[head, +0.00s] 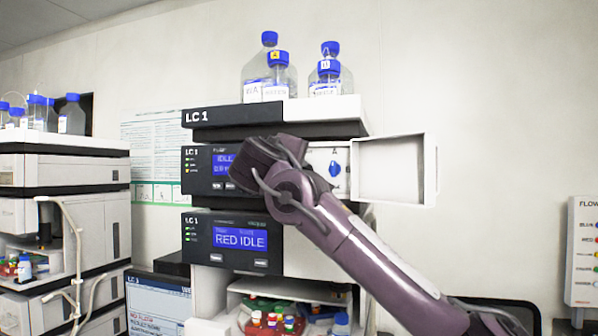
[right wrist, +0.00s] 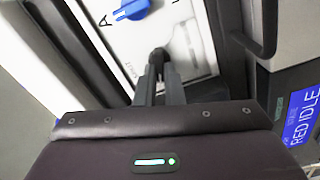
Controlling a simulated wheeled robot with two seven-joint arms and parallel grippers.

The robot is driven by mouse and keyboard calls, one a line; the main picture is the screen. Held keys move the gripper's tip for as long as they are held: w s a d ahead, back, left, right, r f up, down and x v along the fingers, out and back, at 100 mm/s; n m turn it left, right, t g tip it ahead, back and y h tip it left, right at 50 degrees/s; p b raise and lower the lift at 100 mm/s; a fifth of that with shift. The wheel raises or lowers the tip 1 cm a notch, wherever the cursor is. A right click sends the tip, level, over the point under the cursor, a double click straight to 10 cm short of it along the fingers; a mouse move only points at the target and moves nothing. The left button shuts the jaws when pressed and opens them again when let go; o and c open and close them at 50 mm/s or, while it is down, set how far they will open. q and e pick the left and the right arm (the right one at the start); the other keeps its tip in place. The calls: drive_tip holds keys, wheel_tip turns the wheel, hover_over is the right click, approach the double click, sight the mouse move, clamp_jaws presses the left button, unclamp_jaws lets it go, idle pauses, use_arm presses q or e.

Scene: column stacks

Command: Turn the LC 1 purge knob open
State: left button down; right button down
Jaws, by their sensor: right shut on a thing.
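The LC 1 stack (head: 200,118) stands in the middle of the head view. A blue knob (head: 335,168) sits on a white panel (head: 318,157) in its upper module, beside an open white door. In the right wrist view the blue knob (right wrist: 131,9) is cut by the top edge, with a letter A beside it. My right gripper (head: 272,165) is in front of the upper module, left of the blue knob. Its fingers (right wrist: 158,76) are closed together on a small dark piece below and apart from the blue knob. Its identity is unclear. My left gripper is not in view.
The open door (head: 390,170) sticks out to the right of the panel. Bottles with blue caps (head: 270,75) stand on top of the stack. A second stack (head: 62,205) is at the left. A colored chart (head: 582,250) hangs at the right.

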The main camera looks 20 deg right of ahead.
drive_tip(key=shift+n, duration=0.7)
drive_tip(key=c, duration=1.5)
unclamp_jaws()
drive_tip(key=shift+a, duration=0.1)
drive_tip(key=shift+c, duration=0.2)
drive_tip(key=shift+f, duration=0.1)
drive_tip(key=b+v, duration=0.4)
drive_tip(key=v, duration=0.3)
drive_tip(key=shift+s+a, duration=0.25)
drive_tip(key=shift+s, duration=0.05)
